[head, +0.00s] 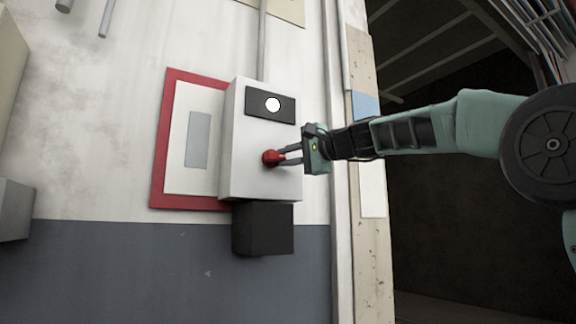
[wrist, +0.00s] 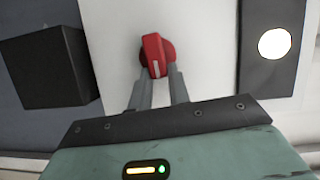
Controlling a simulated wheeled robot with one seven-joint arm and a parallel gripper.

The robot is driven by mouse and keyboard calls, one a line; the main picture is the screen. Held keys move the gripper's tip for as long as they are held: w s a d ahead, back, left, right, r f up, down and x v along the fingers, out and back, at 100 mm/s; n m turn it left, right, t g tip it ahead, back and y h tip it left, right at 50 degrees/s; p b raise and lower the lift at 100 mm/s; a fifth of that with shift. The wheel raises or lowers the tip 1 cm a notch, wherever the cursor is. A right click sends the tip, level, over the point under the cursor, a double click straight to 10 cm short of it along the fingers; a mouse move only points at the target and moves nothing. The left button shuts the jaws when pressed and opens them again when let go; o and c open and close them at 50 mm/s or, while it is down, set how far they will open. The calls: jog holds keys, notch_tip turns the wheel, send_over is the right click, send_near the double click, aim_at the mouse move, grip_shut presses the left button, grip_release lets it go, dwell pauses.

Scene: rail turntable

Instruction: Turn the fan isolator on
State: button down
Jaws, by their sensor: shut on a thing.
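The fan isolator is a pale grey box (head: 260,182) on the wall with a red rotary knob (head: 268,157) on its front. A black panel with a round white lamp (head: 273,105) sits above the knob. My gripper (head: 283,156) reaches in from the right and is shut on the knob. In the wrist view the red knob (wrist: 153,50) stands between my two grey fingertips (wrist: 160,75). A pale line on the knob's grip runs nearly along the fingers.
A black box (head: 262,230) is mounted just under the isolator. A red-bordered white board (head: 160,150) is on the wall to its left. A conduit (head: 262,40) runs up from the box. A door post and dark opening (head: 460,220) are at the right.

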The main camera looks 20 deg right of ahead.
jog(key=shift+f+m+b, duration=0.2)
jog(key=shift+m+b, duration=0.25)
jog(key=shift+m, duration=0.15)
jog(key=c, duration=1.3)
grip_release()
jog(key=b+v, duration=0.1)
jog(key=v, duration=0.4)
jog(key=b+v, duration=0.1)
jog(key=v, duration=0.5)
jog(key=b+v, duration=0.1)
jog(key=v, duration=0.5)
jog(key=shift+s+d+f, duration=0.1)
jog(key=shift+s+f, duration=0.1)
jog(key=shift+f, duration=0.15)
